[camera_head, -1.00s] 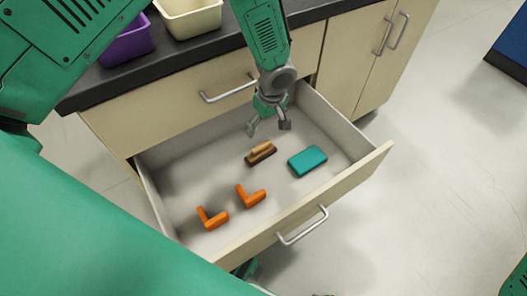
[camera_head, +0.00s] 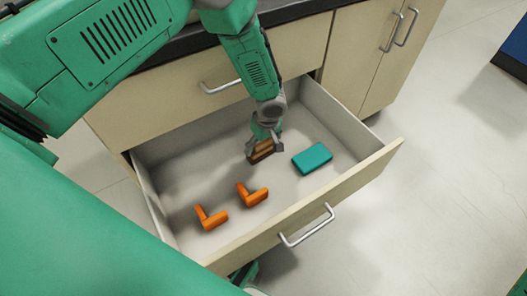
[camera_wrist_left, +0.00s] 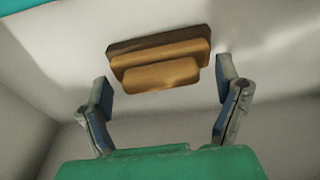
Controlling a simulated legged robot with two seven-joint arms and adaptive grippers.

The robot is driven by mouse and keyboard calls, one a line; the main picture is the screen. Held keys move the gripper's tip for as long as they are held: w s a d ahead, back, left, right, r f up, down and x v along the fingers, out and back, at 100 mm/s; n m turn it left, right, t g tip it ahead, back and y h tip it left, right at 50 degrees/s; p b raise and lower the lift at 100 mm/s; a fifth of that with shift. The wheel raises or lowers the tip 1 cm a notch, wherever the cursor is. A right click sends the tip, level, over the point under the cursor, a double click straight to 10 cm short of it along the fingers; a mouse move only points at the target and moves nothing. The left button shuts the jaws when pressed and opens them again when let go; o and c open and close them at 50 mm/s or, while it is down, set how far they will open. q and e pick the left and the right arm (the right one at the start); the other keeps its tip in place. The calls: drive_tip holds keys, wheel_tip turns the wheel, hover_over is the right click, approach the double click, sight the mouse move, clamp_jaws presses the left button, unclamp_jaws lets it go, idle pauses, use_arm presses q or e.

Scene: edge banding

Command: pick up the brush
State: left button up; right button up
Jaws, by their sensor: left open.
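The brush (camera_head: 262,153), with a tan wooden handle and a dark brown base, lies in the open drawer (camera_head: 300,217). In the left wrist view, the brush (camera_wrist_left: 160,62) lies crosswise a little ahead of the fingertips. The open left gripper (camera_wrist_left: 164,90) has one finger on each side there, with gaps to the handle. My right gripper is not in view.
A teal box-shaped item (camera_head: 312,158) lies close to the right of the brush. Two orange L-shaped pieces (camera_head: 254,195) (camera_head: 211,217) lie nearer the drawer front. The drawer walls surround them, and the dark countertop (camera_head: 300,10) is behind.

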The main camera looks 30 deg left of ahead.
use_arm(q)
drive_tip(key=c, duration=1.3)
drive_tip(key=shift+r, duration=0.1)
